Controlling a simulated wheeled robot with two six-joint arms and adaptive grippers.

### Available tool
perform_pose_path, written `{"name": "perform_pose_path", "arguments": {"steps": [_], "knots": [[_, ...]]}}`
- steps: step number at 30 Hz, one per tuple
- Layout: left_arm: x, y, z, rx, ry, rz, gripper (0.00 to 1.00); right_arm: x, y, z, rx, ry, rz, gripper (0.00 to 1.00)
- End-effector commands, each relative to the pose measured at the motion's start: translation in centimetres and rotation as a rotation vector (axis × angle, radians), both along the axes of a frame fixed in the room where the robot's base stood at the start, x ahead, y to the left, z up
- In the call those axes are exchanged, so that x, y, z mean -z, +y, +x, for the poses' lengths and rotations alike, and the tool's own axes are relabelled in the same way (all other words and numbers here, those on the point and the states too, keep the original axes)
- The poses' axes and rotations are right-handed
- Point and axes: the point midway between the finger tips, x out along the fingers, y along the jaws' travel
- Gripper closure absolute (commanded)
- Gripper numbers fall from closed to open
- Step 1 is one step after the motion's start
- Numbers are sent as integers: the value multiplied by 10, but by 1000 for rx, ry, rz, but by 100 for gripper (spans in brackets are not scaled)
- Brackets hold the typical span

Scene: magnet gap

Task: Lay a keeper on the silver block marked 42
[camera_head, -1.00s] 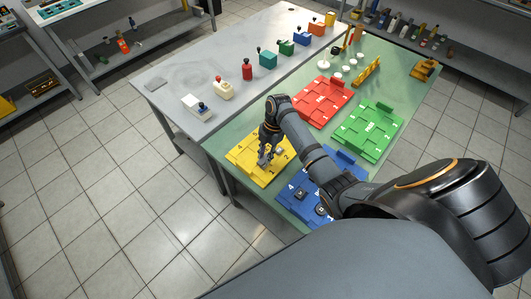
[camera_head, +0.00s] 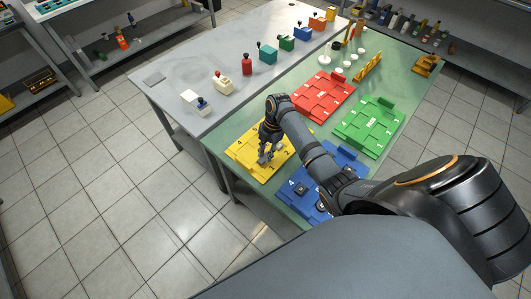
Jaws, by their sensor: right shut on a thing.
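My right gripper (camera_head: 265,157) is low over the yellow stepped plate (camera_head: 243,152), pointing down. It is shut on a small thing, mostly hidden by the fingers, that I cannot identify. The yellow plate has numbers on it, and a "2" shows to the right of the gripper. No marking "42" can be read, so I cannot tell which piece is the silver block or which is a keeper. Small dark square pieces sit on the blue plate (camera_head: 292,202). My left gripper is not in view.
My right arm hides part of the blue plate. A red plate (camera_head: 322,98) and a green plate (camera_head: 371,124) lie farther back on the green table. Several coloured knobbed blocks, including a red one (camera_head: 247,67), stand along the grey table (camera_head: 180,75).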

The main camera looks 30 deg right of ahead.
Motion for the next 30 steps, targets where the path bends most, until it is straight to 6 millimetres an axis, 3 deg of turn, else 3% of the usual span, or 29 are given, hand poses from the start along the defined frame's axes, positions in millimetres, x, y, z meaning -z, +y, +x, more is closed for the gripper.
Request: {"name": "perform_pose_path", "arguments": {"steps": [11,12,17,23,30], "knots": [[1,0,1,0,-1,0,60,3,0,0,0,0,0,100],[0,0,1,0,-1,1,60,3,0,0,0,-1,0,74],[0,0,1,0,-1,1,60,3,0,0,0,0,0,52],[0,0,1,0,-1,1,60,3,0,0,0,0,0,52],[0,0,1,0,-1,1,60,3,0,0,0,0,0,68]]}}
